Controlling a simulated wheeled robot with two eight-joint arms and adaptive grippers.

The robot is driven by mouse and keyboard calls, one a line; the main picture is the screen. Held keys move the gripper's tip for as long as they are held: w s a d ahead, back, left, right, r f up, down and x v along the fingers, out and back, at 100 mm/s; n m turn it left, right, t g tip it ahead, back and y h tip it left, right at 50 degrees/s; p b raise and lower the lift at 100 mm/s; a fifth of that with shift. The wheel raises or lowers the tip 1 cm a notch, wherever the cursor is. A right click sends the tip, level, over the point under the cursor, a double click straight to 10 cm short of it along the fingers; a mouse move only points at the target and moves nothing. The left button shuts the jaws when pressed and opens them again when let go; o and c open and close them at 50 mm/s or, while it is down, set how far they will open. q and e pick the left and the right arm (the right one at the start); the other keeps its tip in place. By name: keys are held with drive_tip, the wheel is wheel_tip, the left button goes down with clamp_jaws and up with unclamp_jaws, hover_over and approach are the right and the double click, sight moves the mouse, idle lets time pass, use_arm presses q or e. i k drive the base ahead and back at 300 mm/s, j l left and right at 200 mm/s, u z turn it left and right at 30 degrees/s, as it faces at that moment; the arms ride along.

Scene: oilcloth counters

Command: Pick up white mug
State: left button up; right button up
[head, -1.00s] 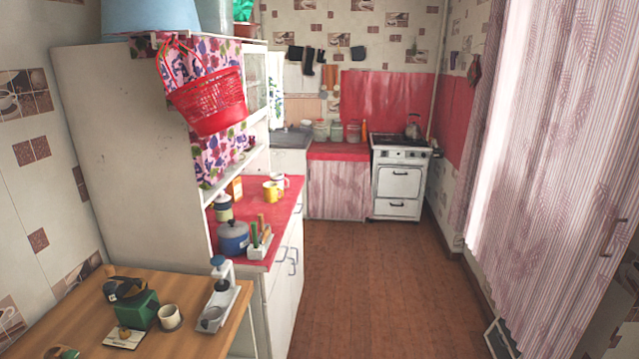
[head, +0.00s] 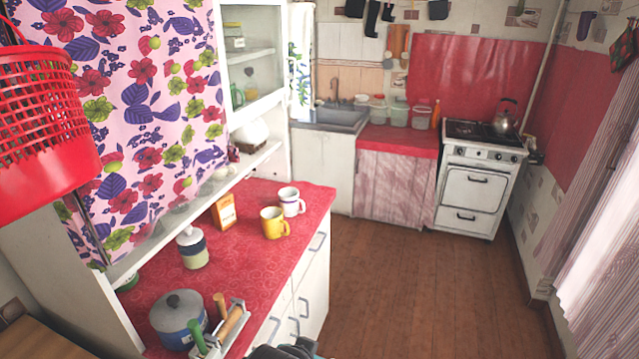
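The white mug (head: 289,203) stands upright on the red oilcloth counter (head: 240,244), near its far right corner. It has a dark band and its handle points right. A yellow mug (head: 271,223) stands just in front of it and a little left, handle to the right, and covers a bit of its lower left side. A dark shape that looks like part of my arm shows at the bottom edge, cut off by the frame. I see no gripper fingers in the head view and nothing touches the white mug.
On the same counter are an orange box (head: 224,212), a jar with a white lid (head: 192,248), a blue pot (head: 178,318) and a utensil holder (head: 222,338). A red basket (head: 40,140) hangs at upper left. The brown floor (head: 390,290) right of the counter is clear.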

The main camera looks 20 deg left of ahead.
sight(293, 204)
drive_tip(key=i+l+u, duration=0.1)
drive_tip(key=i+u, duration=0.3)
drive_tip(key=i+l+u, duration=0.35)
drive_tip(key=i, duration=0.2)
drive_tip(key=i+l+u, duration=0.25)
drive_tip(key=i+u, duration=0.15)
drive_tip(key=i, duration=0.05)
